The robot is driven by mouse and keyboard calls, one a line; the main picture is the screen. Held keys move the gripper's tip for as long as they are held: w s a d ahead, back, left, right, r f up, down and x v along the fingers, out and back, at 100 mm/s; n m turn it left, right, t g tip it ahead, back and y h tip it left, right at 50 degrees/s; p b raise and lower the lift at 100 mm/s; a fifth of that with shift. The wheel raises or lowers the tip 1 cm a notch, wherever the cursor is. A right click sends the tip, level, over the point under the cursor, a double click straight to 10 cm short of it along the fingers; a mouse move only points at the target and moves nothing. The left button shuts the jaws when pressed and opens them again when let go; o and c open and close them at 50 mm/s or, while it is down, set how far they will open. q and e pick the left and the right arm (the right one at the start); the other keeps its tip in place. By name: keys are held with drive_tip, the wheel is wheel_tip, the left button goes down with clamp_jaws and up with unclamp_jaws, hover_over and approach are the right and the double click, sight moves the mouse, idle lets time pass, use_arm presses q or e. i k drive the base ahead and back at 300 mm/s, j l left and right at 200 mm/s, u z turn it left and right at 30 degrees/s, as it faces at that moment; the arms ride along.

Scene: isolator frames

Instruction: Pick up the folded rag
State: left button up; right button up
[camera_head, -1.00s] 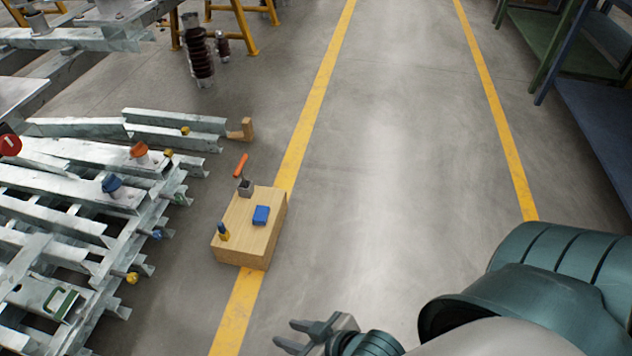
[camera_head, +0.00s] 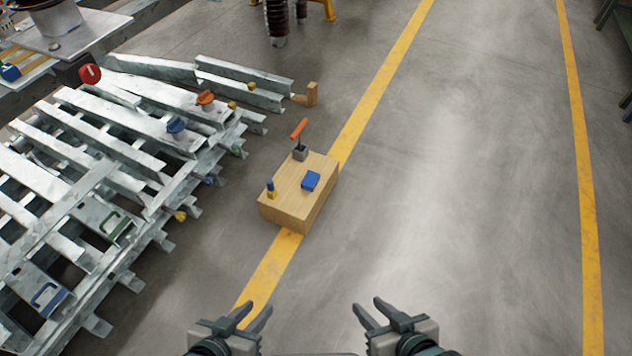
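A small blue block-like item (camera_head: 311,180), which looks like the folded rag, lies on top of a wooden box (camera_head: 290,210) left of the picture's middle. My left gripper (camera_head: 257,313) is open and empty at the bottom of the view, nearer to me than the box. My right gripper (camera_head: 367,311) is open and empty to its right. Both are well apart from the box and the blue item. Nothing hides the blue item.
Metal frames (camera_head: 120,170) fill the left, with coloured knobs and handles. A wooden piece (camera_head: 311,94) lies behind. The floor (camera_head: 460,190) to the right is clear.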

sight(309, 182)
drive_tip(key=i+l+z, duration=0.1)
drive_tip(key=i, duration=0.35)
drive_tip(key=i+l+z, duration=0.1)
drive_tip(key=i, duration=0.35)
